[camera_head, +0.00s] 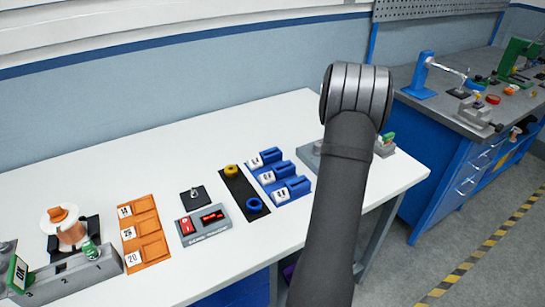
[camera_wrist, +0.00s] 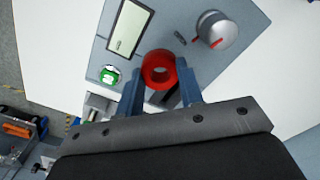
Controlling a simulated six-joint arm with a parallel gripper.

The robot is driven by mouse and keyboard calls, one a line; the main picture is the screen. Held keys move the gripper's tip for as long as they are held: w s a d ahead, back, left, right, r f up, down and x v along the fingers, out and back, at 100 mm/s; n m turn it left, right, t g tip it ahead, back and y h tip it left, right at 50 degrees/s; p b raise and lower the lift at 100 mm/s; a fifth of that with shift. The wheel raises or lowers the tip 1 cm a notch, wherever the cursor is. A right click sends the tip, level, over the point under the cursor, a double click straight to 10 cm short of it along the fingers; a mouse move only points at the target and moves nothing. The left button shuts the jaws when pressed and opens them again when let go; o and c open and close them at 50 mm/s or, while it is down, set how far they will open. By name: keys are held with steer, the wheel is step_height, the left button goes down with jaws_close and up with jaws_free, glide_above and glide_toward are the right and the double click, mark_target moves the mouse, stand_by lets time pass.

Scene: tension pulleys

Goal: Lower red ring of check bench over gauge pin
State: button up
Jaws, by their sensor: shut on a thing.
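In the wrist view the red ring (camera_wrist: 147,66) sits between the two blue-grey fingers of my gripper (camera_wrist: 160,80), which is shut on it. The ring's hole faces the camera. Behind it is the grey check bench (camera_wrist: 178,12), with a pale display window, a green-and-white button and a round knob. I cannot make out the gauge pin. I cannot tell how high the ring is above the bench or whether it touches anything. In the head view my arm hides the gripper, the ring and most of the bench; a grey part of the bench (camera_head: 308,154) shows beside the arm.
On the white table, left of my arm, are blue blocks with white labels (camera_head: 276,177), a black board (camera_head: 241,186) with yellow and blue rings, a red-switch display box (camera_head: 204,223), an orange tray (camera_head: 143,233) and a copper spool (camera_head: 70,232). The table's back is clear.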

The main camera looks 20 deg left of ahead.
steer(key=shift+n, duration=0.7)
steer(key=a+r, duration=0.2)
steer(key=a, duration=0.1)
steer(key=a+r, duration=0.1)
steer(key=a, duration=0.1)
steer(key=shift+w+a+r, duration=0.15)
steer(key=shift+r, duration=0.2)
steer(key=s+a+r+n, duration=0.1)
steer(key=s+a+n, duration=0.1)
steer(key=s+a, duration=0.5)
steer(key=s+a+n, duration=0.1)
steer(key=s+a, duration=0.1)
steer(key=a, duration=0.8)
steer(key=s+a+n, duration=0.1)
steer(key=s+a, duration=0.4)
steer(key=s, duration=0.2)
steer(key=s+a+n, duration=0.2)
steer(key=s+a, duration=0.4)
steer(key=s, duration=0.1)
steer(key=s+a+r+n, duration=0.1)
steer(key=s+a, duration=0.4)
steer(key=s, duration=0.2)
steer(key=shift+s+a+r+n, duration=0.1)
steer(key=shift+a+n, duration=0.2)
steer(key=shift+a, duration=0.1)
steer(key=shift+s+a+f, duration=0.1)
steer(key=shift+s+f, duration=0.05)
steer(key=shift+f, duration=2.25)
steer(key=shift+f, duration=2.25)
steer(key=o, duration=1.4)
